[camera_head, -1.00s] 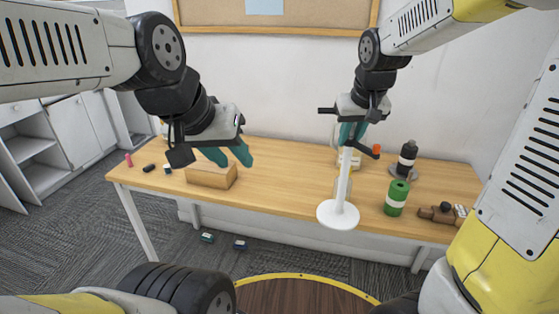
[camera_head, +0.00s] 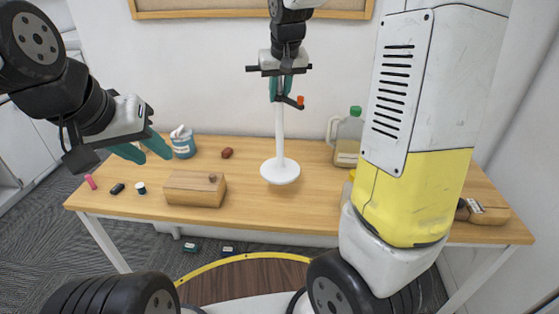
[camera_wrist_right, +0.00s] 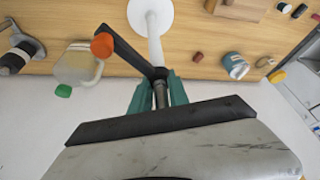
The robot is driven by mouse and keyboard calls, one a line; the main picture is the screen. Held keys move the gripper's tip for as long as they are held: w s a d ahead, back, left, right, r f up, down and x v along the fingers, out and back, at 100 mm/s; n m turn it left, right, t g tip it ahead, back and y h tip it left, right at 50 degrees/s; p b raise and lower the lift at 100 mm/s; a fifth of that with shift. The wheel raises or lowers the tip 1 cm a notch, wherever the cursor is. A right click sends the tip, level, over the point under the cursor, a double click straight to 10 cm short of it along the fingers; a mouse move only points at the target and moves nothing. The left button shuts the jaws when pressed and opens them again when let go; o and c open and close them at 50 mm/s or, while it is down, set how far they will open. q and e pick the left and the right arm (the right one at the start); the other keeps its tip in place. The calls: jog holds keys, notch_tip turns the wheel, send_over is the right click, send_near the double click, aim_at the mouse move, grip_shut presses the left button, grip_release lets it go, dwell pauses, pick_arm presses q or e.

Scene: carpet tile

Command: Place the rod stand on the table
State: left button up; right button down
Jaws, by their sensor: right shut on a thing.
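The rod stand (camera_head: 280,132) is a white upright rod on a round white base, with a dark clamp and orange knob near its top. My right gripper (camera_head: 281,92) is shut on the rod near the top. The rod stand also shows in the right wrist view (camera_wrist_right: 151,18), gripped between the teal fingers (camera_wrist_right: 158,95). Its base appears over the middle of the wooden table (camera_head: 330,205); I cannot tell whether it touches the top. My left gripper (camera_head: 143,150) is open and empty, above the table's left part.
A wooden block (camera_head: 195,190) lies left of the stand, with a blue-labelled tub (camera_head: 183,143) and a brown lump (camera_head: 227,153) behind it. A green-capped jug (camera_head: 347,138) stands to the right. Small items, including a pink one (camera_head: 90,182), lie at the left.

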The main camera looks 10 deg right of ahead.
jog(key=w+d+r+m, duration=0.2)
jog(key=w+d+r, duration=0.1)
jog(key=w+d, duration=0.3)
notch_tip(320, 180, down, 10)
jog(key=w, duration=0.1)
jog(key=shift+a+f+m+h, duration=0.15)
jog(key=shift+m+h, duration=0.15)
jog(key=shift+h, duration=0.1)
jog(key=shift+w+f, duration=0.1)
jog(key=c, duration=1.3)
grip_release()
jog(key=shift+f, duration=0.1)
jog(key=shift+o, duration=0.2)
jog(key=v, duration=1.2)
jog(key=s+a+f+n+t+y, duration=0.1)
jog(key=s+a, duration=0.3)
jog(key=s, duration=2.4)
jog(key=shift+s+a+n+t+y, duration=0.25)
jog(key=shift+s+n+t+y, duration=0.1)
jog(key=shift+n+y, duration=0.4)
